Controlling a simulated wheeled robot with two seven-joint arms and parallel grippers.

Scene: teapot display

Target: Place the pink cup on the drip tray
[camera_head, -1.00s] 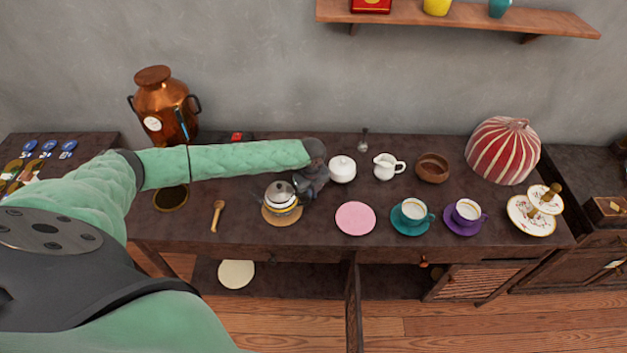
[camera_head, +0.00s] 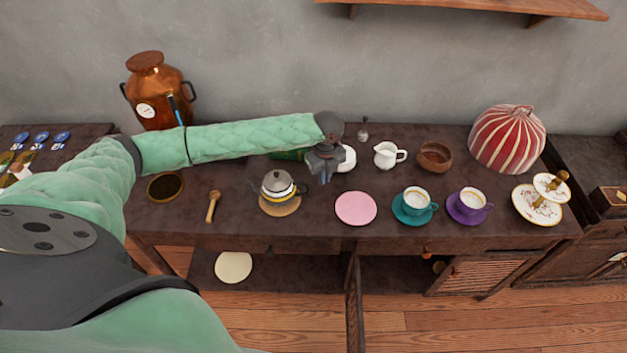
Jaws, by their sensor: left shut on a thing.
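My left gripper (camera_head: 325,176) points down over the middle of the table, right of the teapot and above left of the pink saucer. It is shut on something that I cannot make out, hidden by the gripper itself. I see no pink cup. The pink saucer (camera_head: 356,208) lies empty at the table's front. A dark round dish with a brass rim (camera_head: 165,187), which looks like the drip tray, lies empty at the left, in front of the copper urn (camera_head: 157,92). My right gripper is not in view.
A teapot (camera_head: 277,187) stands on a round mat between dish and gripper, beside a wooden spoon (camera_head: 212,206). The gripper partly covers a white pot (camera_head: 348,158). A white jug (camera_head: 387,155), wooden bowl (camera_head: 435,158), teal cup (camera_head: 416,199) and purple cup (camera_head: 470,202) stand to the right.

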